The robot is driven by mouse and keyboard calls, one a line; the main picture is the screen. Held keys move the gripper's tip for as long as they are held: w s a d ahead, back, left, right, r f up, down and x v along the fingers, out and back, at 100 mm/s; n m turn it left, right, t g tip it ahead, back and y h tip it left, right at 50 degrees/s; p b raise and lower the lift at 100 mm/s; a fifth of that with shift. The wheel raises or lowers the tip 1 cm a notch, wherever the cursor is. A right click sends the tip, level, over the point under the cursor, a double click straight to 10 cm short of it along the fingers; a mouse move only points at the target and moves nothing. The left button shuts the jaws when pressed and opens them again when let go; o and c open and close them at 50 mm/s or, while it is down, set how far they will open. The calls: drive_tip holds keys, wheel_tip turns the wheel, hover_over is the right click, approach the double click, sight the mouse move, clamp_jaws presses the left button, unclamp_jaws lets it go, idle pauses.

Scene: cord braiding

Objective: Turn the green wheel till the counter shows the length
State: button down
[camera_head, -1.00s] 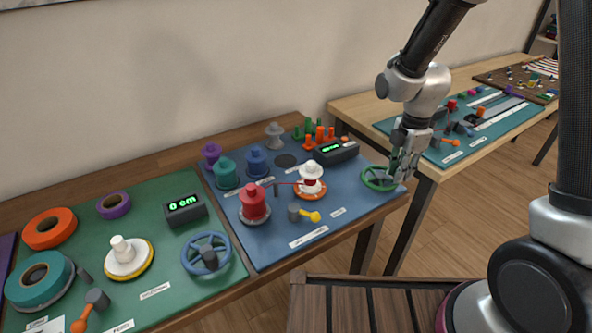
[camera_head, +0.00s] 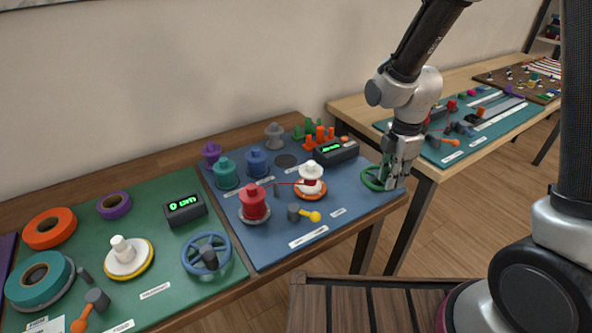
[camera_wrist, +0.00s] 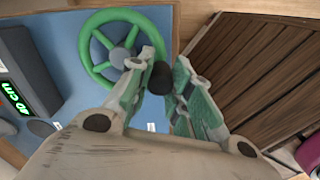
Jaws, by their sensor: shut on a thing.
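The green wheel (camera_head: 368,181) lies at the right end of the blue mat. It also shows at the top of the wrist view (camera_wrist: 100,62), with a grey hub and spokes. My gripper (camera_head: 388,183) is at the wheel's right side. In the wrist view my gripper (camera_wrist: 164,80) is shut on the wheel's dark knob (camera_wrist: 161,74), which sits between its green-padded fingers at the rim. The black counter (camera_head: 335,152) stands behind the wheel to the left. Its green display (camera_wrist: 14,99) seems to read 40 cm, tilted and partly cut by the frame edge.
On the blue mat (camera_head: 285,222) stand a red spool (camera_head: 253,203) and a white-topped spool on an orange base (camera_head: 311,182), joined by a thin red cord. A second counter (camera_head: 184,209) reads 0 cm beside a blue wheel (camera_head: 206,254). A slatted wooden surface (camera_wrist: 265,75) lies to the right.

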sight(363, 174)
drive_tip(key=a, duration=0.2)
drive_tip(key=w+a, duration=0.1)
drive_tip(key=a, duration=0.2)
drive_tip(key=shift+w+a, duration=0.35)
drive_tip(key=w, duration=0.3)
drive_tip(key=shift+w+a, duration=0.1)
drive_tip(key=shift+a, duration=0.3)
drive_tip(key=w+d, duration=0.2)
drive_tip(key=w, duration=0.1)
drive_tip(key=shift+w, duration=0.3)
drive_tip(key=d, duration=0.1)
drive_tip(key=w+d, duration=0.1)
drive_tip(key=d, duration=0.1)
drive_tip(key=shift+d, duration=0.1)
drive_tip(key=s+d, duration=0.2)
drive_tip(key=d, duration=0.1)
drive_tip(key=shift+s+d, duration=0.15)
drive_tip(key=shift+d, duration=0.15)
drive_tip(key=s, duration=0.1)
drive_tip(key=s+d, duration=0.1)
drive_tip(key=s, duration=0.2)
drive_tip(key=s+a, duration=0.1)
drive_tip(key=s, duration=0.1)
drive_tip(key=shift+a, duration=0.15)
drive_tip(key=shift+s+a, duration=0.35)
drive_tip(key=shift+a, duration=0.1)
